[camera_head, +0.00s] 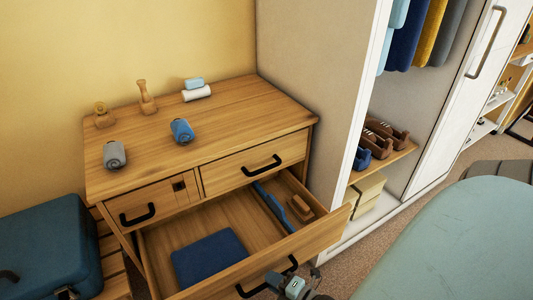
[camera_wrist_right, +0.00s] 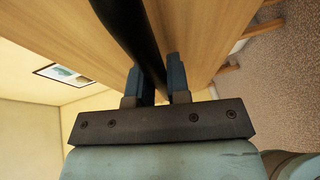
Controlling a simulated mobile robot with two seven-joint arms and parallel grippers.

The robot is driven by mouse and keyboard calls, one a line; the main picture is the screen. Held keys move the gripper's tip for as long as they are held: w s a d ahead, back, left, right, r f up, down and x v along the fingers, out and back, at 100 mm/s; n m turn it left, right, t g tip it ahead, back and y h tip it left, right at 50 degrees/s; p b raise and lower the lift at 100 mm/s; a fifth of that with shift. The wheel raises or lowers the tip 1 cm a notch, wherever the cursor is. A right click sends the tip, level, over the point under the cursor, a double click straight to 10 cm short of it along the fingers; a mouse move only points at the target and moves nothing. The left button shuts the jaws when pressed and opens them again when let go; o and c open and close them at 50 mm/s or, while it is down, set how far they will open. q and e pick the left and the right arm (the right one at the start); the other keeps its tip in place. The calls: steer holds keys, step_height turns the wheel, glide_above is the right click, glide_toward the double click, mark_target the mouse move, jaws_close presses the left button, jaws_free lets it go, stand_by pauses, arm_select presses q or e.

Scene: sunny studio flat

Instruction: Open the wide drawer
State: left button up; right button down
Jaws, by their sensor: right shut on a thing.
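The wide drawer (camera_head: 318,238) is the lower drawer of a wooden dresser (camera_head: 220,118), and it stands pulled well out. Inside it lie a dark blue folded cloth (camera_head: 210,259), a long blue item (camera_head: 270,203) and a small wooden brush-like item (camera_head: 300,207). My right gripper (camera_head: 289,279) is at the drawer's black bar handle (camera_head: 252,290). In the right wrist view, the gripper (camera_wrist_right: 159,82) has its two fingers on either side of the dark handle (camera_wrist_right: 133,28), shut on it. My left gripper is not in view.
Two upper drawers (camera_head: 160,204) are shut. Rolled towels (camera_head: 182,131) and small wooden items stand on the dresser top. A blue suitcase (camera_head: 45,250) is at the left. An open wardrobe (camera_head: 320,100) with clothes, shoes and boxes stands close on the right.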

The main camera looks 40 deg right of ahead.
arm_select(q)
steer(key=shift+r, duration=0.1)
arm_select(e)
steer(key=shift+s+a, duration=0.2)
steer(key=shift+s, duration=0.55)
steer(key=c, duration=1.1)
jaws_free()
arm_select(q)
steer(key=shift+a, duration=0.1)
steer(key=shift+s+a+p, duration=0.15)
steer(key=shift+p, duration=1)
arm_select(e)
steer(key=v, duration=1.3)
steer(key=shift+s, duration=0.4)
